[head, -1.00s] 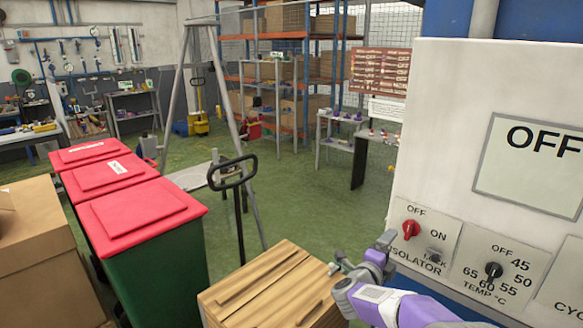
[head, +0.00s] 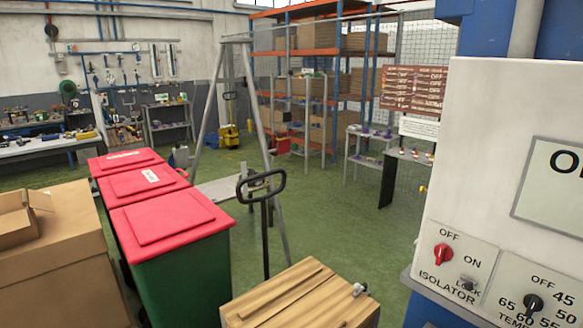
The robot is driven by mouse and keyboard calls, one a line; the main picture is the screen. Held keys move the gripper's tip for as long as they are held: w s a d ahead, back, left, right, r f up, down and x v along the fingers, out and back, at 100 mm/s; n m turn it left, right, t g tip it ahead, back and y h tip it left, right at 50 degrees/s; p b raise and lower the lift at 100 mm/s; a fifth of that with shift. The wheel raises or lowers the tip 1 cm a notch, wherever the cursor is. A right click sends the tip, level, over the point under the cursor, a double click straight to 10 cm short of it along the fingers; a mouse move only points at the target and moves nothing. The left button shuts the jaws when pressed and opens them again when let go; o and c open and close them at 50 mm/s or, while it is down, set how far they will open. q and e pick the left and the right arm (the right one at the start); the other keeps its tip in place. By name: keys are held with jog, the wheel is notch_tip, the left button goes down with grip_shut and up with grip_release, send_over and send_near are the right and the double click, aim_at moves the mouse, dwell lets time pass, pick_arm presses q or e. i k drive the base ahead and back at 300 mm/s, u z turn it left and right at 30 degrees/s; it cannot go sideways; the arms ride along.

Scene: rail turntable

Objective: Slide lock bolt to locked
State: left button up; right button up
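I cannot make out a lock bolt for certain in the head view. A small grey part (head: 469,284) marked LOCK sits on the isolator plate (head: 449,268), right of the red isolator knob (head: 443,254). It is too small to tell its position. A small silver metal fitting (head: 359,289) shows at the right corner of the wooden crate (head: 300,297); I cannot tell what it is. Neither of my grippers is in view.
The white control cabinet (head: 487,150) fills the right side. Red-lidded bins (head: 165,215) and a cardboard box (head: 62,250) stand at the left. A black-handled truck (head: 264,200) stands behind the crate. Green floor (head: 330,225) is clear beyond it.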

aim_at(469, 284)
jog(key=z, duration=1.25)
jog(key=k, duration=0.65)
jog(key=u, duration=0.2)
jog(key=i, duration=1.2)
jog(key=z, duration=0.05)
